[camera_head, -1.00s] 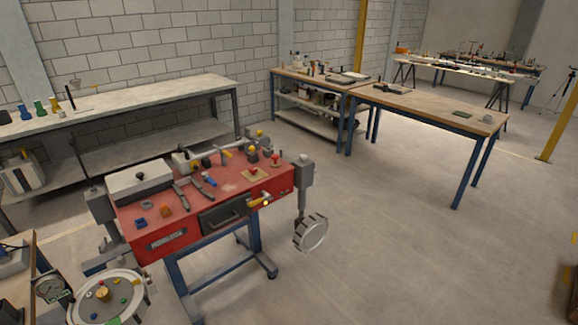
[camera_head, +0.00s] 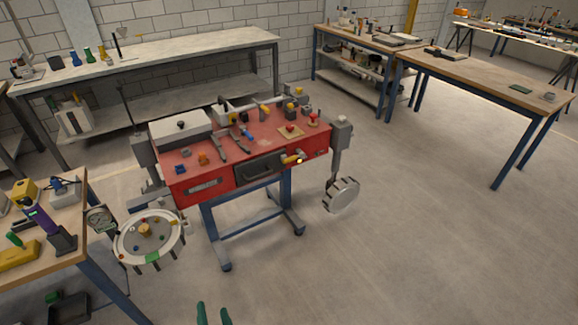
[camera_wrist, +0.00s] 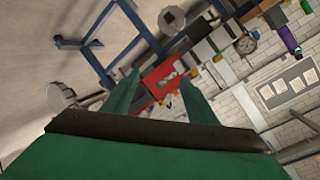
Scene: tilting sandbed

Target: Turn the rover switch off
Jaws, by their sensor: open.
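The red sandbed (camera_head: 215,166) stands on a blue frame in the middle of the head view. It carries a white-grey box (camera_head: 180,127), dark tools, small coloured parts and a red knob on a tan plate (camera_head: 291,130). A yellow-tipped lever (camera_head: 292,159) sticks out of its front. I cannot tell which part is the rover switch. My gripper's green fingertips (camera_head: 214,314) show at the bottom edge, well in front of the bed and apart from it. In the wrist view my gripper (camera_wrist: 158,90) is open and empty, with the red bed (camera_wrist: 163,78) far beyond the fingers.
A round dial tray (camera_head: 130,262) hangs at the bed's front left. A grey wheel (camera_head: 342,195) hangs at its right. A wooden bench (camera_head: 70,222) with a purple-and-yellow tool stands at the left. Long benches line the wall. The floor (camera_head: 400,260) at the front right is clear.

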